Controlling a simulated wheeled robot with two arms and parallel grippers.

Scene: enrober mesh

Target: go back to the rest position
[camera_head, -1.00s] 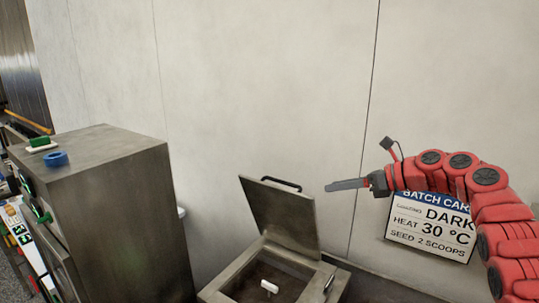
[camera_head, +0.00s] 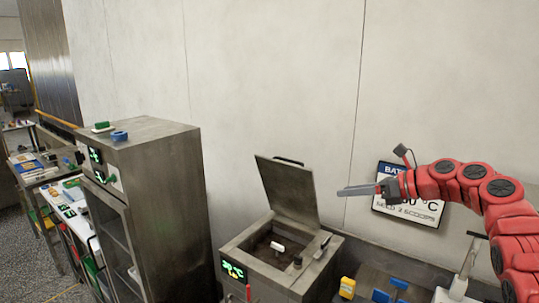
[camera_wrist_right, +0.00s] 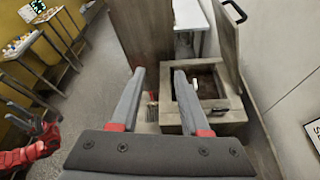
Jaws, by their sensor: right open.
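My right gripper (camera_head: 357,190) is held up in front of the pale wall, with its red arm coming in from the right. In the right wrist view its two grey fingers (camera_wrist_right: 160,75) are apart with nothing between them. The steel machine with its lid raised (camera_head: 287,190) stands below and to the left of the gripper. A white object (camera_head: 277,246) lies in its dark opening. In the right wrist view, a red arm with a dark gripper (camera_wrist_right: 40,130) shows at the left edge; it is my left one, with its jaws unclear. The left arm is outside the head view.
A tall steel cabinet (camera_head: 160,160) with green displays stands at the left, a blue ring (camera_head: 119,136) on top. A batch card (camera_head: 420,215) hangs on the wall, partly behind my right arm. Yellow and blue items (camera_head: 348,287) stand at the bottom right. Floor shows at far left.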

